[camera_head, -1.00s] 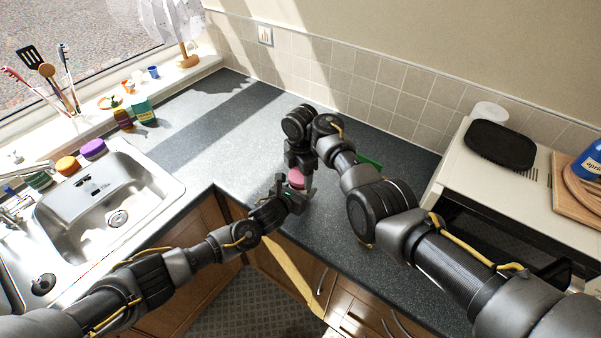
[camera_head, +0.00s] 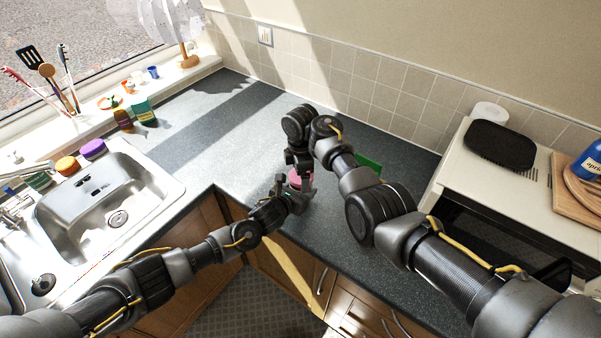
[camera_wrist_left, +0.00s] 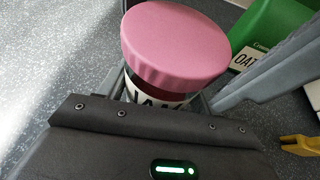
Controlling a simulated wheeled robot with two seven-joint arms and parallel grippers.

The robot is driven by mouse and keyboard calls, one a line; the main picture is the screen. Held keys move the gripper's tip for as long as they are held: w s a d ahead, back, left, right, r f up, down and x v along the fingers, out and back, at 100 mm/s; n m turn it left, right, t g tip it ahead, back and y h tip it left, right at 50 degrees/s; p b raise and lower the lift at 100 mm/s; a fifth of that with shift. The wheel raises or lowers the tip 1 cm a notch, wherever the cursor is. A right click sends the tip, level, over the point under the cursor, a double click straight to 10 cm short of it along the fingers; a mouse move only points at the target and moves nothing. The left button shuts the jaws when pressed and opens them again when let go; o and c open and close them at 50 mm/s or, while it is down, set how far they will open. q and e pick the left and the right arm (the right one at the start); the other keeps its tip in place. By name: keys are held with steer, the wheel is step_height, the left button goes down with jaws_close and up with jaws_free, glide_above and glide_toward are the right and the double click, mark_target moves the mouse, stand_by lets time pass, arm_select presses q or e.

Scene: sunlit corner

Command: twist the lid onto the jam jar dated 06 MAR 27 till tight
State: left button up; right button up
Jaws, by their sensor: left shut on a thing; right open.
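A jam jar (camera_wrist_left: 158,97) with a dark red body and a white label reading "JAM" stands in the left wrist view; its date is not readable. A pink lid (camera_wrist_left: 176,42) sits over its mouth; whether it is tight cannot be seen. The lid also shows in the head view (camera_head: 295,181). My left gripper (camera_head: 298,203) is shut on the jar, below the lid. My right gripper (camera_head: 303,172) is open, pointing down at the lid from above, with its fingers close around it. In the head view the arms mostly hide the jar.
A green box (camera_head: 368,163) stands behind my right forearm; its label starts "OAT" in the left wrist view (camera_wrist_left: 270,32). The sink (camera_head: 105,200) is at left. A white appliance (camera_head: 463,165) bounds the right. The worktop behind my grippers is clear.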

arm_select(q)
steer(key=shift+a, duration=0.1)
arm_select(e)
steer(key=shift+s+r, duration=0.1)
steer(key=shift+r, duration=2.2)
steer(key=shift+o, duration=1.4)
step_height(320, 180, up, 8)
steer(key=shift+f, duration=0.25)
arm_select(q)
steer(key=o, duration=2)
steer(key=shift+c, duration=0.2)
steer(key=shift+s, duration=0.1)
arm_select(e)
steer(key=shift+f, duration=0.1)
arm_select(q)
steer(key=b+v, duration=0.2)
steer(key=v, duration=0.7)
steer(key=shift+s+a, duration=0.1)
steer(key=shift+s, duration=0.05)
steer(key=shift+s+a+r, duration=0.25)
steer(key=shift+s+r, duration=0.1)
steer(key=shift+s, duration=0.1)
arm_select(e)
steer(key=shift+f, duration=1.25)
